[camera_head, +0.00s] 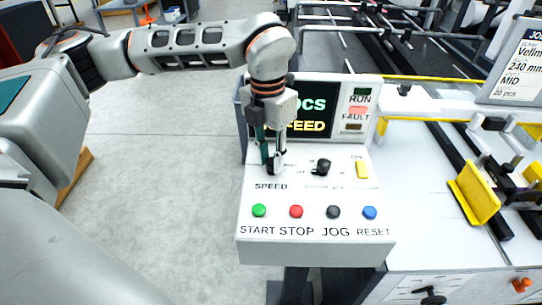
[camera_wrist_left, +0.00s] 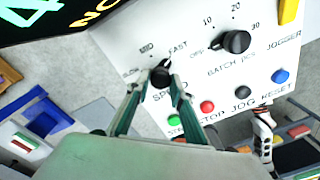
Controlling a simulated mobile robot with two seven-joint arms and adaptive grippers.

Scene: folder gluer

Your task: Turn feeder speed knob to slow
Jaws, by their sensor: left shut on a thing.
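The white control panel (camera_head: 317,247) stands in the middle of the head view. My left gripper (camera_head: 273,166) reaches down to its upper left part, above the SPEED label. In the left wrist view the black speed knob (camera_wrist_left: 160,76) sits between the fingertips of my left gripper (camera_wrist_left: 158,88), which is shut on it. The SLOW, MID and FAST marks are around the knob. I cannot tell clearly which mark its pointer faces. In the head view the fingers mostly hide the knob. My right gripper is not seen.
The black batch knob (camera_head: 322,167) and a yellow switch (camera_head: 362,170) are to the right. Green (camera_head: 259,211), red (camera_head: 296,212), black (camera_head: 333,212) and blue (camera_head: 370,212) buttons line the front. A screen (camera_head: 318,124) rises behind. Open floor lies left.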

